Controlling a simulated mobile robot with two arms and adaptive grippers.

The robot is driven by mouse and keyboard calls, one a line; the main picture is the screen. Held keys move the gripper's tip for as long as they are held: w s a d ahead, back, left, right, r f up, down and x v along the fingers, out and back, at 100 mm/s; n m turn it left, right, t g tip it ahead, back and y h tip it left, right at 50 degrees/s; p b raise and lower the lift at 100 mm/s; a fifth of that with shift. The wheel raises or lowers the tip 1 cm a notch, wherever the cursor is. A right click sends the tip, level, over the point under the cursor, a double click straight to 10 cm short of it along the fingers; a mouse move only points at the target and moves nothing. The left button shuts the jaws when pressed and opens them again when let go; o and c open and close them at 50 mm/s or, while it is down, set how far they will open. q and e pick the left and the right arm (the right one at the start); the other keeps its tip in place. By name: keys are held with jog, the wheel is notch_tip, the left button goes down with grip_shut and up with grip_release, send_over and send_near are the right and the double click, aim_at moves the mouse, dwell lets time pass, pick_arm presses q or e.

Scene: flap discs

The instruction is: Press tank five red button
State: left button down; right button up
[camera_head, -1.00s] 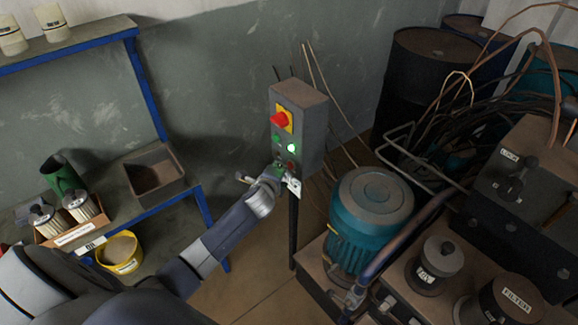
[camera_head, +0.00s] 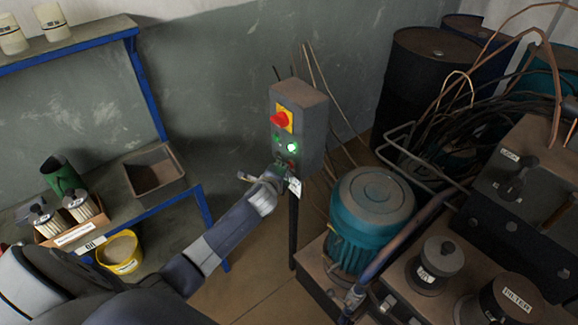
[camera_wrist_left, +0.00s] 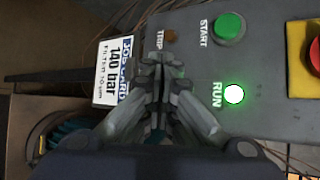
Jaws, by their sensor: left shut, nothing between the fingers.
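A grey control box (camera_head: 300,122) stands on a dark post by the wall. A red knob (camera_head: 279,119) on a yellow plate is at its top; its edge also shows in the wrist view (camera_wrist_left: 315,55). Below are a green START button (camera_wrist_left: 230,27) and a lit green RUN lamp (camera_wrist_left: 234,94). A small dull reddish piece (camera_head: 292,164) shows low on the face, beside my gripper. A brownish lamp (camera_wrist_left: 168,37) sits by the TRIP label. My left gripper (camera_head: 279,170) is shut and empty at the lower face; contact is unclear. It hides part of the panel. No "tank five" label is readable.
A white "140 bar" tag (camera_wrist_left: 117,70) is beside the fingertips. A teal motor (camera_head: 370,215) stands right of the post, with pipes and cables (camera_head: 490,130) beyond. A blue-framed bench with an open metal bin (camera_head: 170,200) is at left.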

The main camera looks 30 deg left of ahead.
pick_arm(q)
jog(key=shift+w+d, duration=0.15)
jog(key=shift+w, duration=0.05)
dwell(0.3)
jog(key=shift+s, duration=0.1)
jog(key=shift+s+a+p, duration=0.35)
jog(key=shift+s+p, duration=0.15)
jog(key=shift+s, duration=0.25)
jog(key=s, duration=0.1)
jog(key=s+a+p, duration=0.1)
jog(key=s, duration=0.1)
jog(key=s+a+p, duration=0.1)
jog(key=shift+s, duration=0.3)
dwell(0.6)
